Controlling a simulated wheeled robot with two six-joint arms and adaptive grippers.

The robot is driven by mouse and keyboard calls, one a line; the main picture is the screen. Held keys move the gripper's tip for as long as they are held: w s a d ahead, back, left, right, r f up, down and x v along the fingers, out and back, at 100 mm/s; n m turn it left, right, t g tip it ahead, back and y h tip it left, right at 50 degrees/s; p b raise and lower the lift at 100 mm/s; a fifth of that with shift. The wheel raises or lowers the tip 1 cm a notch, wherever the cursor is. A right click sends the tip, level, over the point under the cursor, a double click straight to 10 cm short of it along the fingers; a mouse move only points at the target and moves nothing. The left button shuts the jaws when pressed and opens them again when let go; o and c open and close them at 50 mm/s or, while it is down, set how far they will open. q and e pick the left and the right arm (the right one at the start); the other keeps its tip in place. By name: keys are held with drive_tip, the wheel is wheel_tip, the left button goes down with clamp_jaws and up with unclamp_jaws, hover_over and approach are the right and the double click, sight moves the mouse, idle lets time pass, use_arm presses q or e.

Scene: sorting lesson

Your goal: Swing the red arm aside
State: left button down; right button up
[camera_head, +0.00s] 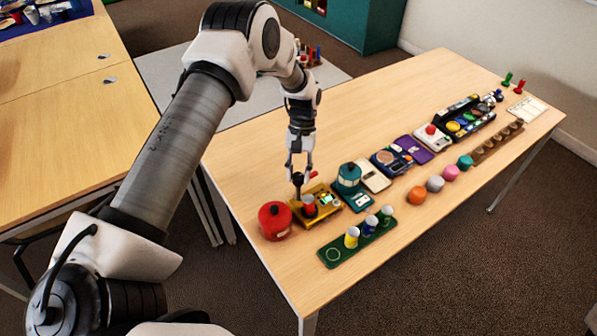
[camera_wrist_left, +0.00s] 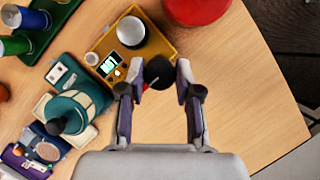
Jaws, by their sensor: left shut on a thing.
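A yellow device (camera_head: 328,211) sits near the table's front-left end, with a small lit screen. It also shows in the wrist view (camera_wrist_left: 178,48). A can (camera_head: 309,206) with red sides stands on it; its pale top (camera_wrist_left: 131,31) shows in the wrist view. The red arm (camera_head: 313,174) shows only as a short red piece beside my fingers; the rest is hidden. My left gripper (camera_head: 298,178) is above the device's back-left edge, shut on a black knob (camera_wrist_left: 158,72) that appears to belong to the red arm. My right gripper is not in view.
A red round pot (camera_head: 275,221) stands close left of the device. A teal pot (camera_head: 348,179) is close on its right. A green rack (camera_head: 334,252) with several coloured cylinders lies in front. The table (camera_head: 245,150) behind the device is bare.

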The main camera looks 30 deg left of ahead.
use_arm(q)
drive_tip(key=c, duration=0.8)
unclamp_jaws()
drive_tip(key=shift+f, duration=0.15)
drive_tip(key=v, duration=1.2)
